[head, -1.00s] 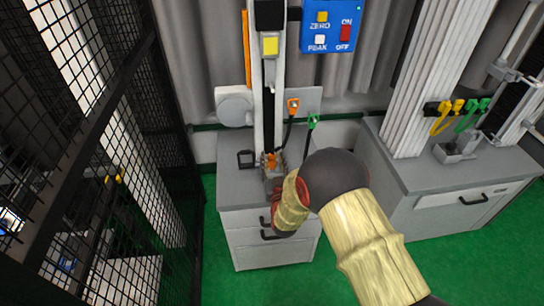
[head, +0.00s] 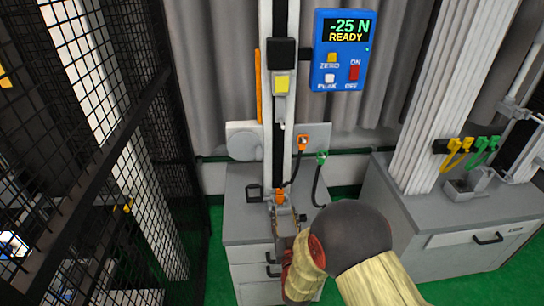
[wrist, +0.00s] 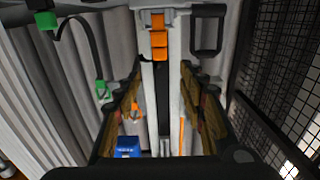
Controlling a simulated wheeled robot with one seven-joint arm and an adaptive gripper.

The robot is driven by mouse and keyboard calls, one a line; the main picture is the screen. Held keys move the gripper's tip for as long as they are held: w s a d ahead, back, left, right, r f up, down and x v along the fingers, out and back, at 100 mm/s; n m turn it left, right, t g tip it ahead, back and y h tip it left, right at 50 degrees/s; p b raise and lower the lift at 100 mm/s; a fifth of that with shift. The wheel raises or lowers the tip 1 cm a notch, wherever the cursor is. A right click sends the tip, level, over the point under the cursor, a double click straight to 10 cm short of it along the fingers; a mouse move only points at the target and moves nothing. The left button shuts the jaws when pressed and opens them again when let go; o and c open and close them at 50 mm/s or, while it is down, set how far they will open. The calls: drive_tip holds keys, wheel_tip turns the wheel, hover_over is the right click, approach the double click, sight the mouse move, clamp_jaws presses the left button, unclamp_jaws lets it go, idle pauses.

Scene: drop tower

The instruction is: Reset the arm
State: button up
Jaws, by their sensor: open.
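My gripper (head: 286,214) is in front of the drop tower, low by the cabinet top, partly hidden by my own wrist in the head view. In the wrist view my gripper (wrist: 160,100) has its two fingers spread apart with nothing held between them. The tower's pale column (head: 265,110) with its dark rail rises behind it. An orange part (head: 280,196) sits at the column's foot, just past the fingers; orange blocks also show at the top of the wrist view (wrist: 159,38). A dark carriage with a yellow block (head: 282,84) is higher on the rail.
A blue control box (head: 338,78) reads -25 N READY. Orange (head: 303,141) and green (head: 321,157) cable ends hang right of the column. A black handle (head: 254,194) is left of its foot. A mesh fence (head: 110,130) stands left; a second cabinet (head: 470,215) right.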

drive_tip(key=shift+r, duration=0.1)
drive_tip(key=s+d+r+g+y+p, duration=0.1)
drive_tip(key=s+r+g, duration=0.15)
drive_tip(key=r, duration=0.55)
drive_tip(key=s+d+r+g, duration=0.2)
drive_tip(key=r+g, duration=0.2)
drive_tip(key=r, duration=0.5)
drive_tip(key=s+d+r+g, duration=0.1)
drive_tip(key=s+r+g, duration=0.1)
drive_tip(key=s, duration=0.7)
drive_tip(key=s+d+r+g+p, duration=0.1)
drive_tip(key=s+d+r+g, duration=0.1)
drive_tip(key=s, duration=0.7)
drive_tip(key=s+d+r+g+h, duration=0.1)
drive_tip(key=s+d+r+g, duration=0.1)
drive_tip(key=s, duration=0.8)
drive_tip(key=shift+d+r, duration=0.25)
drive_tip(key=shift+r, duration=0.05)
